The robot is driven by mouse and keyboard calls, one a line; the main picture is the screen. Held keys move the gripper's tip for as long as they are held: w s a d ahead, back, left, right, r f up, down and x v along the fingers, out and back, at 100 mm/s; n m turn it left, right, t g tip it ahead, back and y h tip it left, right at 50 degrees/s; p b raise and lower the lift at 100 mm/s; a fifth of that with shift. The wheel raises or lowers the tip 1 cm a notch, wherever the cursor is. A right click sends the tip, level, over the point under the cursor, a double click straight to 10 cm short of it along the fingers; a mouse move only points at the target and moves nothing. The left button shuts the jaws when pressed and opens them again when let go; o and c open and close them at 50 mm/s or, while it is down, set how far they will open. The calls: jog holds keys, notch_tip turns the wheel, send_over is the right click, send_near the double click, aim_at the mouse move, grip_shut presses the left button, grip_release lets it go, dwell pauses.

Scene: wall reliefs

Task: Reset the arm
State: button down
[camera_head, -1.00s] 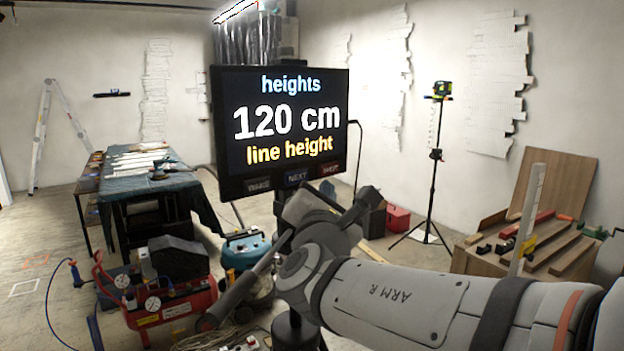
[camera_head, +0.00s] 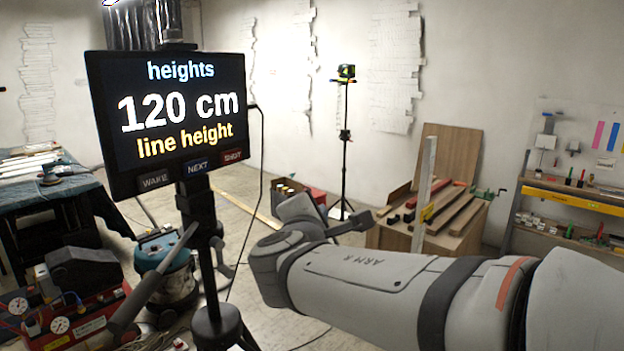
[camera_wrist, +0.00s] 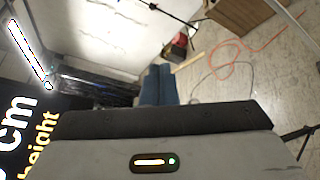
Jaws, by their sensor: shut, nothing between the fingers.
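My arm (camera_head: 380,285) reaches in from the lower right in the head view and is bent at its far joint, close to the screen's stand. My gripper shows in the wrist view as two blue fingers (camera_wrist: 158,70) side by side and shut, with nothing held between them. In the head view I cannot make out its fingers. The black screen (camera_head: 170,115) stands left of the arm and reads "heights 120 cm line height", with WAKE, NEXT and SHOT buttons below. Part of the screen (camera_wrist: 25,135) shows at the left of the wrist view, apart from the fingers.
A blue vacuum (camera_head: 168,262) and a red compressor (camera_head: 75,320) stand at lower left. A draped table (camera_head: 50,195) is at the left. A laser on a tripod (camera_head: 345,130) and a wooden crate (camera_head: 400,238) stand beyond the arm. Some floor is clear behind the screen.

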jog(key=s+d+f+m+g+h, duration=0.1)
jog(key=s+d+f+m+g, duration=0.3)
jog(key=d+f+m, duration=0.3)
jog(key=s+d+f+m+g+h, duration=0.2)
jog(key=s+d+f+m+g, duration=0.25)
jog(key=d, duration=0.35)
jog(key=s+f+m+g+y, duration=0.4)
jog(key=s+f+m+y, duration=0.2)
jog(key=s+f+m, duration=0.3)
jog(key=shift+s+d+m, duration=0.15)
jog(key=shift+s+m, duration=0.7)
jog(key=shift+s, duration=0.35)
